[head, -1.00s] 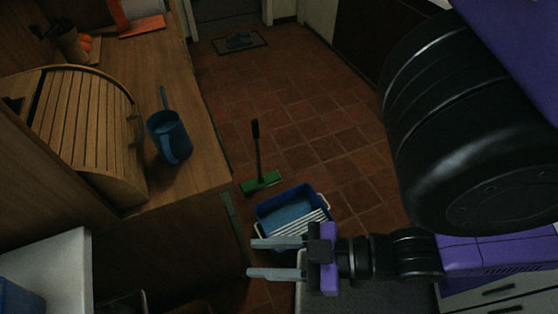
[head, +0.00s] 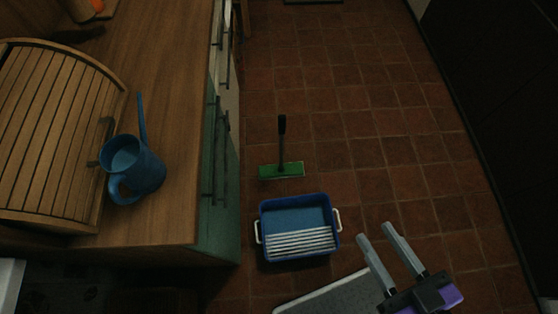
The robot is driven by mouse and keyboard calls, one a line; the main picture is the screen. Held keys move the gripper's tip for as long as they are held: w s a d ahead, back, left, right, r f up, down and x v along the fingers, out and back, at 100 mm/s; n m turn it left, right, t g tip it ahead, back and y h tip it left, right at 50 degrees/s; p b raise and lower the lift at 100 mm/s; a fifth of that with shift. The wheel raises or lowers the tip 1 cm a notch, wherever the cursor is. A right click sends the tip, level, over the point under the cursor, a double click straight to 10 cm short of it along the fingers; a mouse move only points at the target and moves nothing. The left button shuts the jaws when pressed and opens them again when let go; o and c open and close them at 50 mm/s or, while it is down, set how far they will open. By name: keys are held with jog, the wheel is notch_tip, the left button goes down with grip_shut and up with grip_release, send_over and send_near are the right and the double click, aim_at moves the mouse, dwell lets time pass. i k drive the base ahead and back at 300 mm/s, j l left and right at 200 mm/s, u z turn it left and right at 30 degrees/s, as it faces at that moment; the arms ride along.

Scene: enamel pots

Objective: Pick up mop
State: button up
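The mop (head: 281,160) is on the tiled floor, with a flat green head (head: 280,170) and a short black handle that points up in the picture. It is just behind a blue bucket (head: 297,216) with a white ribbed grid and white side handles. My gripper (head: 374,232) is at the lower right, to the right of the bucket in the picture. Its two grey fingers are apart with nothing between them. It is well apart from the mop.
A wooden counter (head: 170,190) with green cabinet fronts stands on the left. It bears a blue watering can (head: 133,168) and a wooden bread box (head: 55,130). A grey speckled surface (head: 335,297) is below the bucket. Floor right of the mop is clear.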

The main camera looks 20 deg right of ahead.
aim_at(289, 170)
jog(key=l+u, duration=0.2)
jog(key=l, duration=0.3)
jog(key=k+l+u, duration=0.1)
jog(key=l+u, duration=0.15)
jog(key=l, duration=0.2)
jog(key=i+l+u, duration=0.15)
jog(key=l+u, duration=0.3)
jog(key=l, duration=0.3)
jog(key=l+u, duration=0.45)
jog(key=l, duration=0.3)
jog(key=l+u, duration=0.5)
jog(key=l, duration=0.3)
jog(key=i+l+u, duration=0.15)
jog(key=l+u, duration=0.2)
jog(key=l, duration=0.25)
jog(key=l+u, duration=0.35)
jog(key=l, duration=0.25)
jog(key=l+u, duration=0.35)
jog(key=l, duration=0.3)
jog(key=k+j, duration=0.1)
jog(key=k, duration=0.05)
